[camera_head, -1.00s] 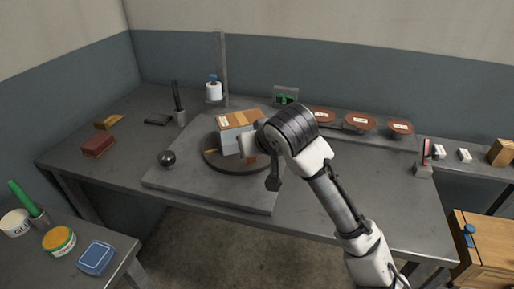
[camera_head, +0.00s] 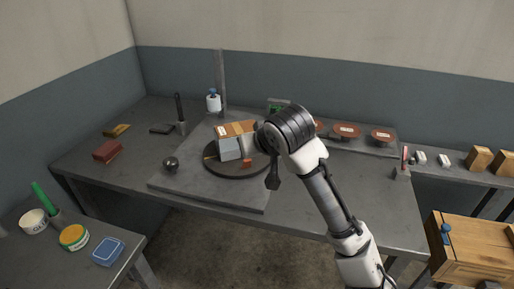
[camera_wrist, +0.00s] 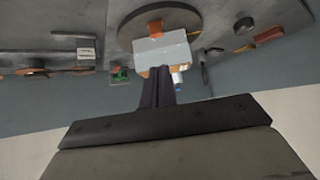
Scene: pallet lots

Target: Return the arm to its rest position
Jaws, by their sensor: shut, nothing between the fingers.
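My arm (camera_head: 325,195) reaches up from the lower right and bends at a dark-banded joint over the bench. My gripper (camera_wrist: 158,88) shows in the wrist view as dark fingers close together, with nothing held. In the head view the fingers are hidden or too small to make out. A box with a brown top and grey sides (camera_head: 229,148) stands on a round dark turntable (camera_head: 222,168). In the wrist view the box (camera_wrist: 162,50) lies just beyond the fingertips in the picture; I cannot tell the gap.
The grey bench (camera_head: 300,212) carries a dark ball (camera_head: 171,164), a red block (camera_head: 107,151), a post (camera_head: 220,85) and several brown discs (camera_head: 346,130). A side table (camera_head: 70,270) holds tubs at lower left. A wooden cabinet (camera_head: 470,250) stands at lower right.

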